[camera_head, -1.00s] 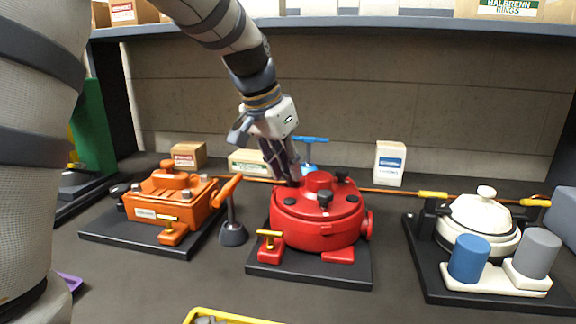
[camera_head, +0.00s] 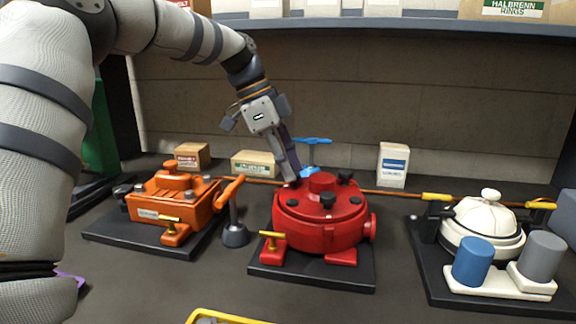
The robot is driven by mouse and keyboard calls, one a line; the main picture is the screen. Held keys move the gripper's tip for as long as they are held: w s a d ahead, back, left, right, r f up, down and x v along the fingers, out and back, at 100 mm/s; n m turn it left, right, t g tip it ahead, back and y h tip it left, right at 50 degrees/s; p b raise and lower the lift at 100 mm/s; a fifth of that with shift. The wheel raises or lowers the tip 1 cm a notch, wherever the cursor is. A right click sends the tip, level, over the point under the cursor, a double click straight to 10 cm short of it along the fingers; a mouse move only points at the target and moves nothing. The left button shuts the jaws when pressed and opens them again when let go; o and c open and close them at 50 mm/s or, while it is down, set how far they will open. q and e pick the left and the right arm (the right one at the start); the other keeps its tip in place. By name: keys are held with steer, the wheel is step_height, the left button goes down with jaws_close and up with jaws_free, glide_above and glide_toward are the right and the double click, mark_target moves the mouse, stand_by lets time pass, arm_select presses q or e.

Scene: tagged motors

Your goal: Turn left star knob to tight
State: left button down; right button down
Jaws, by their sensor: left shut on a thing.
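The red motor (camera_head: 318,228) stands on a dark base plate in the middle of the bench. Dark star knobs show on its lid, one at the front (camera_head: 327,201) and one at the right rear (camera_head: 345,178). My left gripper (camera_head: 292,177) comes down from above onto the lid's left rear. Its fingers are shut on the left star knob (camera_head: 296,184), which is mostly hidden by the fingertips. How far the knob is turned cannot be seen. My right gripper is not in view.
An orange motor (camera_head: 173,201) stands to the left, a white motor (camera_head: 483,228) to the right. A blue T-handle (camera_head: 311,142) rises close behind my left fingers. Small boxes (camera_head: 392,164) line the back. A yellow-rimmed tray (camera_head: 222,316) sits at the front edge.

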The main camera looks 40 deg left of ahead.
arm_select(q)
steer(key=m, duration=0.1)
steer(key=m+g, duration=0.1)
steer(key=shift+w+a+r+m, duration=0.1)
steer(key=shift+w+m, duration=0.15)
steer(key=shift+m, duration=0.15)
steer(key=m, duration=0.1)
steer(key=m+g+b, duration=0.1)
steer(key=m, duration=0.1)
steer(key=shift+w+m+h+b, duration=0.2)
steer(key=shift+m+h+b, duration=0.1)
steer(key=shift+h, duration=0.1)
steer(key=m+g+b, duration=0.1)
steer(key=m, duration=0.1)
steer(key=shift+w+m+g, duration=0.15)
steer(key=shift+m+g, duration=0.15)
steer(key=shift+m, duration=0.1)
steer(key=shift+r+m, duration=0.1)
steer(key=shift+m, duration=0.7)
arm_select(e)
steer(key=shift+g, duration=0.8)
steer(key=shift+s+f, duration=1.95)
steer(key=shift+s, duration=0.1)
arm_select(q)
steer(key=shift+r, duration=0.1)
steer(key=c, duration=1.4)
jaws_free()
steer(key=shift+o, duration=0.2)
steer(key=shift+g, duration=0.3)
